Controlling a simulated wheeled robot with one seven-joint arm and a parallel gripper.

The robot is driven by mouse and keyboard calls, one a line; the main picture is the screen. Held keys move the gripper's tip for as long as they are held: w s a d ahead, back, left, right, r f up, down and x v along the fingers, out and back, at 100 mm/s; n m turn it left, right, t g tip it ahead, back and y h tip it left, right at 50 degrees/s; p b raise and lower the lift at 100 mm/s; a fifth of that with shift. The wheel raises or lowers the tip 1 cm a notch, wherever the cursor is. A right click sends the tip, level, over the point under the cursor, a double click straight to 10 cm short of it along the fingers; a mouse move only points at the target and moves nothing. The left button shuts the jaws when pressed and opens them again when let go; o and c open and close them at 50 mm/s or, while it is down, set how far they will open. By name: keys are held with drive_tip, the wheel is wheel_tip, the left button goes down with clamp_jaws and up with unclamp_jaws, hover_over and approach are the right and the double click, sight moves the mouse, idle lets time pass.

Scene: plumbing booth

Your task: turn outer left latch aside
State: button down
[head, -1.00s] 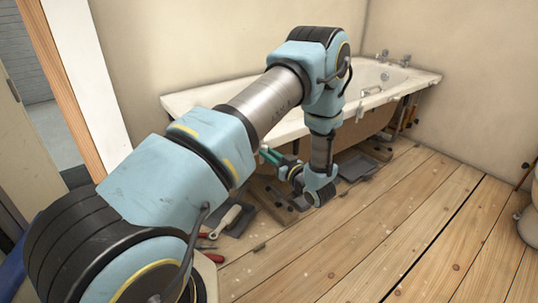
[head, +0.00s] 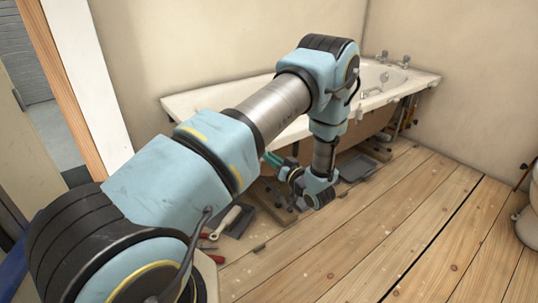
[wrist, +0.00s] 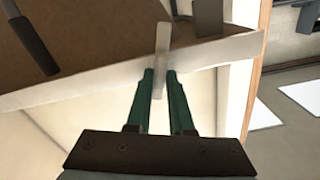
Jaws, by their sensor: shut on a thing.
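A pale, narrow latch (wrist: 163,42) shows in the wrist view, lying across the light edge of a brown panel (wrist: 100,40). My gripper (wrist: 160,73) has its two green fingers on either side of this latch and is shut on it. The latch looks nearly in line with the fingers. In the head view, my gripper (head: 272,159) is low beside the bathtub (head: 215,102), under its rim. The latch is too small or hidden to make out there.
A second grey block (wrist: 208,18) and a dark handle-like piece (wrist: 32,38) are near the panel in the wrist view. A dark tray (head: 357,168) lies by the bath. The wooden floor (head: 400,220) is open at the right.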

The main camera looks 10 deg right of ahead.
drive_tip(key=m+p, duration=0.1)
drive_tip(key=m, duration=0.3)
drive_tip(key=m+p, duration=0.1)
drive_tip(key=m, duration=0.4)
drive_tip(key=m+p, duration=0.1)
drive_tip(key=m, duration=0.3)
drive_tip(key=shift+d+f+m, duration=0.15)
drive_tip(key=shift+f+m, duration=0.15)
drive_tip(key=shift+m, duration=0.1)
idle(0.3)
drive_tip(key=c, duration=0.8)
unclamp_jaws()
drive_tip(key=v, duration=1)
drive_tip(key=shift+s+d, duration=0.25)
drive_tip(key=shift+s, duration=0.05)
